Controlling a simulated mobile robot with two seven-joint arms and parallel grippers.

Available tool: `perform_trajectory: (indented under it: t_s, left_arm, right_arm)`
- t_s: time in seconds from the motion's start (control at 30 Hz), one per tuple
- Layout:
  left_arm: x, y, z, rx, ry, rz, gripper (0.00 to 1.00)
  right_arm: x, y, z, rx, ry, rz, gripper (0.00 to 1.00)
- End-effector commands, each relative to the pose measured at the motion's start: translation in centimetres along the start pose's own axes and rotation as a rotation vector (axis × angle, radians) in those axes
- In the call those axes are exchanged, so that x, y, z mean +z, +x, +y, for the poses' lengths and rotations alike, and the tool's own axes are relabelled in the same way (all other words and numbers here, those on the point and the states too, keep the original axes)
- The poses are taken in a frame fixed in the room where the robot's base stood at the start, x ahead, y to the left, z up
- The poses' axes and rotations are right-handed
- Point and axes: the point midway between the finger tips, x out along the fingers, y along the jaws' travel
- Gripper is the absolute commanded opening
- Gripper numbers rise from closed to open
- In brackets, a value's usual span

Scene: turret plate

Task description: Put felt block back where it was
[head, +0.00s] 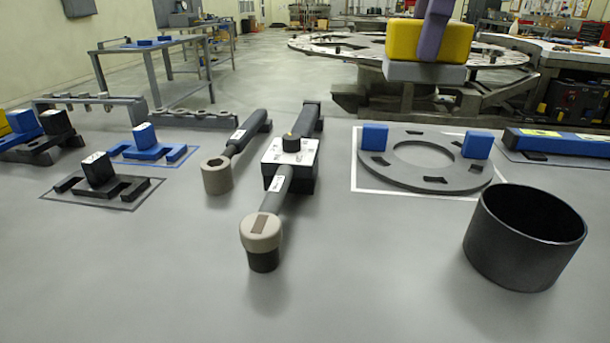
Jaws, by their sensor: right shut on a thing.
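The felt block, a yellow block (402,40) with a grey pad (425,73) under it, is at the top edge, right of centre. My right gripper (431,42) has purple fingers and is shut on the yellow part; one finger crosses its near face and the other is mostly hidden. The block is held level, and looks raised above the table and clear of it. My left gripper is not in view.
A dark ring plate (405,180) with several blue blocks lies inside a white outline. A black open cylinder (525,237) stands at right. Two tools, one with a beige-capped head (261,232), lie mid-table. Block fixtures (97,184) stand at left. The front left is clear.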

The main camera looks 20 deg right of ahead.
Motion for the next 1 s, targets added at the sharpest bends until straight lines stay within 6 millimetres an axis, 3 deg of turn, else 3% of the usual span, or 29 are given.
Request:
perform_trajectory:
  t_s: [0.17, 0.5, 1.0]
  left_arm:
    - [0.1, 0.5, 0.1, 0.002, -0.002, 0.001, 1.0]
    - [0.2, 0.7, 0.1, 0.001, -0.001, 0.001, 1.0]
    - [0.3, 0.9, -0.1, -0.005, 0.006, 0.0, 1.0]
  right_arm:
    - [-0.6, 3.4, 0.1, 0.003, 0.011, 0.005, 0.0]
    - [-1.6, 12.9, 0.1, 0.004, 0.01, 0.003, 0.0]
    - [-2.4, 19.4, 0.1, 0.002, 0.008, 0.002, 0.0]
